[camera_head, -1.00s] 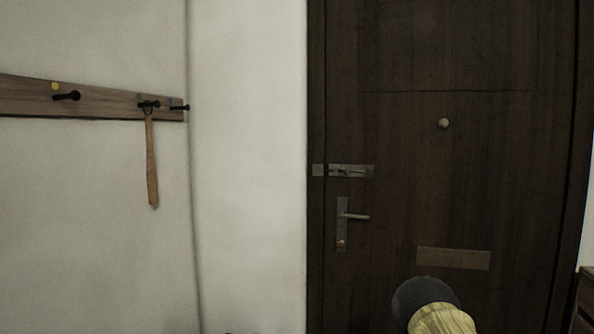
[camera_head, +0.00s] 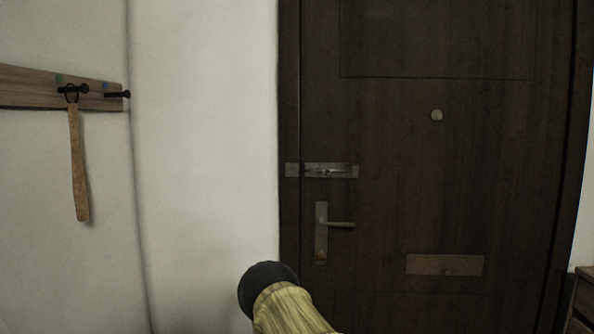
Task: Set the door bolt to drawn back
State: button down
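The door bolt (camera_head: 331,170) is a grey metal slide bolt mounted level on the dark wooden door (camera_head: 400,130), above the lever handle. Its keeper plate (camera_head: 292,170) sits at the left on the door frame. A small knob shows near the middle of the bolt. Whether the bar reaches into the keeper is too small to tell. Part of my arm, dark and yellow, shows at the bottom centre, below and left of the handle. My gripper's fingers are not visible.
The lever handle (camera_head: 339,224) sticks out just below the bolt. A letter plate (camera_head: 445,265) and a round knob (camera_head: 436,115) are on the door. A wooden peg rail (camera_head: 30,88) with a hanging strap (camera_head: 78,165) is on the left wall. A dark cabinet (camera_head: 583,300) stands at lower right.

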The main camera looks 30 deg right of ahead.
aim_at(328, 172)
jog(key=z, duration=0.5)
jog(key=i, duration=0.9)
jog(key=z, duration=0.7)
